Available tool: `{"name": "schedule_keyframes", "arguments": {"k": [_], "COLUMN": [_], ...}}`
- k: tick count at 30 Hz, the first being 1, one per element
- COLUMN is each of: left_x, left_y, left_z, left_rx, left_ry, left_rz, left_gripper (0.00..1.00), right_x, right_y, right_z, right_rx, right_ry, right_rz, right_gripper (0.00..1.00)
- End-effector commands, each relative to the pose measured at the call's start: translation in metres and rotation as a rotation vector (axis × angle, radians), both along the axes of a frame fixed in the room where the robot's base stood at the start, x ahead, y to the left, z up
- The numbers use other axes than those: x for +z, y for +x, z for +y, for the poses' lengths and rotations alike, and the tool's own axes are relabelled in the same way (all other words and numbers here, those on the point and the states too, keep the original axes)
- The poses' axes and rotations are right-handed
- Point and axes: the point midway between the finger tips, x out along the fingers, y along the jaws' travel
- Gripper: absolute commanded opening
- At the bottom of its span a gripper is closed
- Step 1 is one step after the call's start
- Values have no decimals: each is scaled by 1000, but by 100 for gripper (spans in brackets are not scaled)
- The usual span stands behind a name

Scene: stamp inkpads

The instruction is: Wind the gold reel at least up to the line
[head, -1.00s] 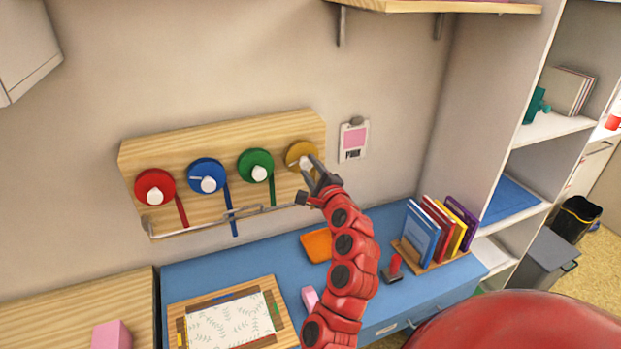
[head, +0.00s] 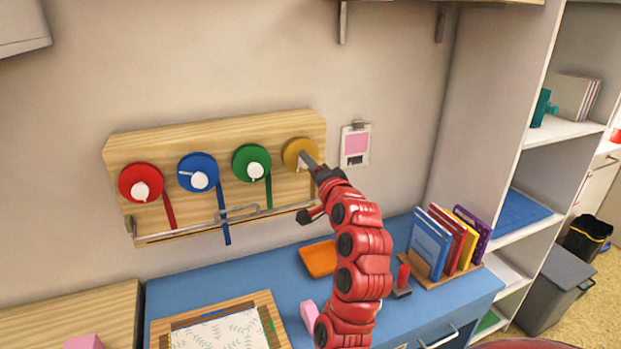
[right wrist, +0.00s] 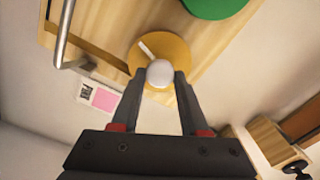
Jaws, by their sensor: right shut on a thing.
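The gold reel (head: 294,149) is the rightmost of the reels on the wooden wall board (head: 290,127). My right gripper (head: 304,158) reaches it from the lower right and partly covers it. In the right wrist view, my right gripper (right wrist: 159,76) has one finger on each side of the reel's white knob (right wrist: 159,73) and is shut on it. A white pointer (right wrist: 146,48) shows on the gold reel (right wrist: 178,50) there. A brownish strip (right wrist: 90,42) runs from this reel toward the metal rail (right wrist: 63,35). Its end is hidden. My left gripper is out of view.
Red (head: 139,174), blue (head: 192,164) and green (head: 248,156) reels with hanging strips sit to the left. The bent rail (head: 170,232) runs below them. A pink card (head: 355,143) hangs right of the board. Books (head: 430,243) and an orange tray (head: 317,258) are on the blue counter (head: 225,265).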

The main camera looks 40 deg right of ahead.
Motion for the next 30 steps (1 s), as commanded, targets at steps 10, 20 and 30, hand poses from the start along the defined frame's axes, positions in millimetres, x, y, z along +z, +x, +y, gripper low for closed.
{"name": "schedule_keyframes", "arguments": {"k": [10, 20, 30], "left_x": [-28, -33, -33], "left_y": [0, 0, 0], "left_z": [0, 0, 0], "left_rx": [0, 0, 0], "left_ry": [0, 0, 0], "left_rz": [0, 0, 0], "left_gripper": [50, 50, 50], "right_x": [-2, -1, -1], "right_y": [0, 0, 1], "right_z": [1, 0, 0], "right_rx": [2, 1, 2], "right_ry": [-189, -247, -249], "right_rz": [47, 62, 64], "right_gripper": [0, 0, 0]}}
